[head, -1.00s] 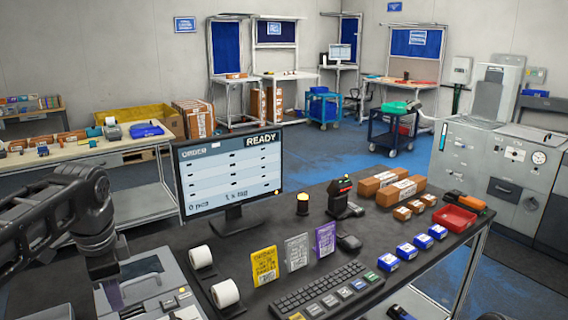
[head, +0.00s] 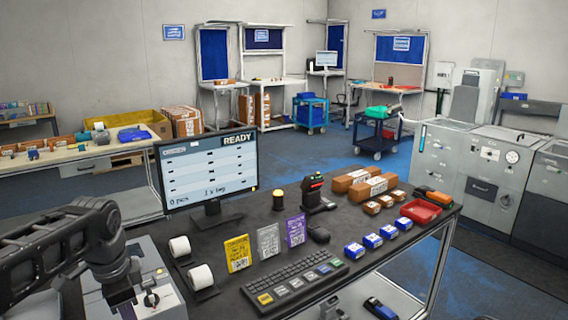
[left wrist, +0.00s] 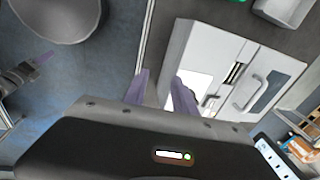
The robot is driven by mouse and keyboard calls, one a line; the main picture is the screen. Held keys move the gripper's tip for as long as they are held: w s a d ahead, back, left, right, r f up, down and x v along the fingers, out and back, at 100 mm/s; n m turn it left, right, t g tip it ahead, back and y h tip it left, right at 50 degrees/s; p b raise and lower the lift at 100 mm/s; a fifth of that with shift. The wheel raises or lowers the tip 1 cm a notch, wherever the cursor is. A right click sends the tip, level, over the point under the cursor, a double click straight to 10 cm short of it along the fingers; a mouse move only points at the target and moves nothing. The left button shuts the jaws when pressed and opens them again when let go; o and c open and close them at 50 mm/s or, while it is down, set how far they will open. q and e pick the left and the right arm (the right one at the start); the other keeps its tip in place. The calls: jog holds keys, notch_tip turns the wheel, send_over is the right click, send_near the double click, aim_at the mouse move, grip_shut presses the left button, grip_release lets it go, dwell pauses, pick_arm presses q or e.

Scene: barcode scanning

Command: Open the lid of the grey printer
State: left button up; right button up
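The grey printer (head: 158,290) is at the lower left of the head view, partly hidden behind my left arm and cut by the bottom edge. A knob and small controls show on its top. In the left wrist view, a pale grey boxy body that looks like the printer (left wrist: 222,65) lies beyond the fingers, with a dark slot and a handle-like bar. My left gripper (left wrist: 158,82) has its two purple fingers apart, with nothing between them. I cannot tell whether it touches the printer. What looks like my right gripper (left wrist: 28,70) shows small at the left edge.
Right of the printer, label rolls (head: 200,278), a monitor (head: 208,170), cards (head: 268,242) and a keyboard (head: 295,280) crowd the dark table. Brown boxes (head: 365,183), blue boxes (head: 372,241) and a red tray (head: 420,211) are farther right.

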pick_arm(q)
jog(key=s+d+f+n+h, duration=0.1)
jog(key=d+f, duration=0.4)
jog(key=f, duration=0.4)
jog(key=d+f+n+h, duration=0.1)
jog(key=d+f, duration=0.4)
jog(key=f, duration=0.3)
jog(key=s+d+f+n+h, duration=0.1)
jog(key=d+f+n, duration=0.1)
jog(key=d+f, duration=0.5)
jog(key=s+d+f+n, duration=0.4)
jog(key=s+f, duration=0.5)
jog(key=s, duration=0.1)
jog(key=s+d+f+n+g+h, duration=0.1)
jog(key=s+d+f+n, duration=0.3)
jog(key=s+f, duration=0.5)
jog(key=shift+s+d+f+h, duration=0.2)
jog(key=shift+s+h, duration=0.1)
jog(key=shift+s, duration=0.5)
jog(key=shift+w, duration=0.1)
